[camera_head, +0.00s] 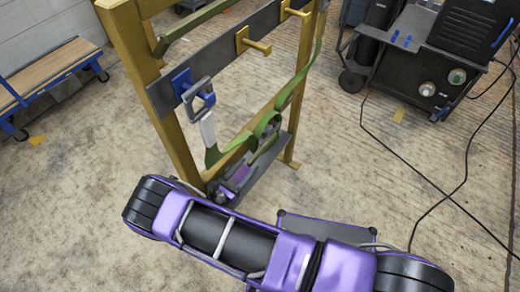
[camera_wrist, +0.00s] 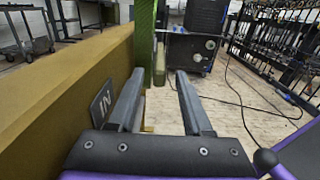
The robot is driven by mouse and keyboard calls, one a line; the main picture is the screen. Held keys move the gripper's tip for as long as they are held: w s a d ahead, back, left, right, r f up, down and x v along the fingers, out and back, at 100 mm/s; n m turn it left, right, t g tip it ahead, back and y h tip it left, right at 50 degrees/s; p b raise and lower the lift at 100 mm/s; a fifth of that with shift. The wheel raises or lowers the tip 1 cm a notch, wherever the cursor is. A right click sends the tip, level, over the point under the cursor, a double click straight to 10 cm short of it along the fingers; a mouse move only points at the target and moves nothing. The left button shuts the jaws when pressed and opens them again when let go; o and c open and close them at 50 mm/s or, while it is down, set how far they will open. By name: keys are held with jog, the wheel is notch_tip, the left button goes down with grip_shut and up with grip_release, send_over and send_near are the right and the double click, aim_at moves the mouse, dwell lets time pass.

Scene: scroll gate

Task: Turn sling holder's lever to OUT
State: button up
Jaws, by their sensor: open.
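The sling holder is a yellow frame (camera_head: 128,55) with a dark crossbar (camera_head: 215,60). A blue bracket (camera_head: 182,82) on the crossbar carries a grey hook-like handle (camera_head: 200,97). A green sling (camera_head: 290,88) hangs along the frame. In the wrist view a dark plate marked "IN" (camera_wrist: 103,103) sits on a yellow beam (camera_wrist: 60,95), left of my gripper (camera_wrist: 158,75). My gripper is open, with nothing seen between its fingers. A dark rounded knob (camera_wrist: 265,158) shows at the lower right; I cannot tell whether it is the lever. No "OUT" mark is visible.
A dark machine cart (camera_head: 440,55) stands at the upper right, with black cables (camera_head: 467,150) across the floor. A low wood-topped trolley (camera_head: 48,72) stands at the left by the wall. Yellow pegs (camera_head: 255,45) stick out from the crossbar. Concrete floor (camera_head: 70,210) is open at the left.

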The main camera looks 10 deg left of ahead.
aim_at(269, 141)
jog(key=x, duration=0.8)
jog(key=shift+w+d, duration=0.15)
jog(key=shift+w, duration=0.1)
grip_shut()
dwell(1.0)
